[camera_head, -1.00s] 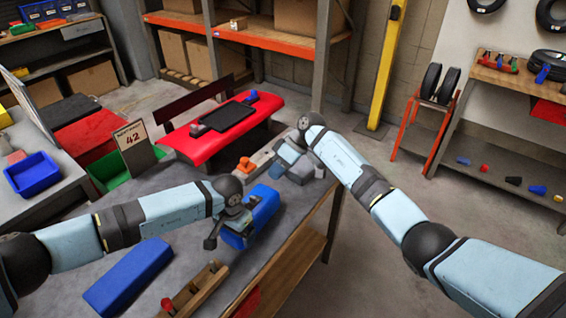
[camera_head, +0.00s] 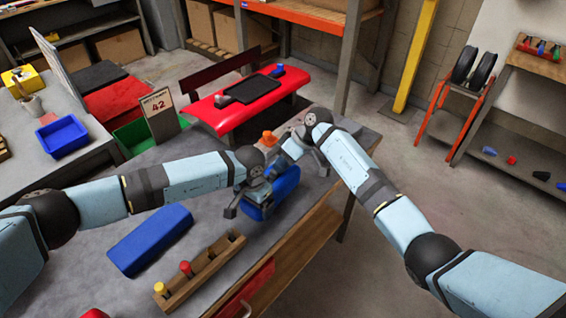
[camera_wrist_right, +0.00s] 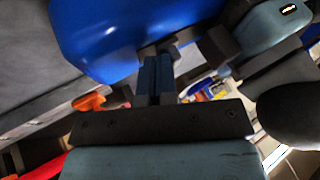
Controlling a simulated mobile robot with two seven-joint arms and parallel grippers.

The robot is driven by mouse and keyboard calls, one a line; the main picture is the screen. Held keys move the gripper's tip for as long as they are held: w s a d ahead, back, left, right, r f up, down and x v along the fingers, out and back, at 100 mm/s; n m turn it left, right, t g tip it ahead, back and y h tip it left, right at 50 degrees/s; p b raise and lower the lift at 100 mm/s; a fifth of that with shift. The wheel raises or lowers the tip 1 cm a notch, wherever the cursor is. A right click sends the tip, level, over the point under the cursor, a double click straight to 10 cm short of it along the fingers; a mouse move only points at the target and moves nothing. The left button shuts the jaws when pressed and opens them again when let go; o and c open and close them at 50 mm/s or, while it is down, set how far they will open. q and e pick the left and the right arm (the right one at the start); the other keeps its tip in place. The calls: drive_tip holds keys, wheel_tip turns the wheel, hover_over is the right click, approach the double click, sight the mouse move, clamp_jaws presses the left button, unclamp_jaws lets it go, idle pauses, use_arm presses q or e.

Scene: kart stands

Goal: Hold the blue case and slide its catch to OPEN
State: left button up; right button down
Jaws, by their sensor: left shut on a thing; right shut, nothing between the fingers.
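The blue case (camera_head: 285,188) is near the right part of the grey table in the head view. My left gripper (camera_head: 243,203) is shut on it from the left and partly covers it. The case also fills the upper left of the right wrist view (camera_wrist_right: 120,35). My right gripper (camera_head: 286,160) is shut and empty at the case's far end. In the right wrist view its closed fingertips (camera_wrist_right: 158,52) are at the case's edge, touching or very close. The catch and any OPEN mark cannot be made out.
Another long blue box (camera_head: 150,240) lies on the table at front left. A wooden rack (camera_head: 203,272) with coloured pegs stands near the front edge. An orange object (camera_head: 268,138) sits behind the arms. A sign reading 42 (camera_head: 157,103) stands at the back edge.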

sight(274, 178)
drive_tip(key=shift+s+a, duration=1.1)
drive_tip(key=shift+s, duration=0.15)
drive_tip(key=shift+w+d, duration=0.25)
drive_tip(key=shift+w, duration=0.05)
drive_tip(key=w+d, duration=0.1)
drive_tip(key=w+d+r, duration=0.1)
drive_tip(key=w+d, duration=0.1)
drive_tip(key=v, duration=0.8)
drive_tip(key=shift+d+r, duration=0.25)
drive_tip(key=shift+r, duration=0.05)
drive_tip(key=shift+s, duration=0.1)
use_arm(q)
drive_tip(key=o, duration=0.8)
drive_tip(key=shift+r, duration=0.1)
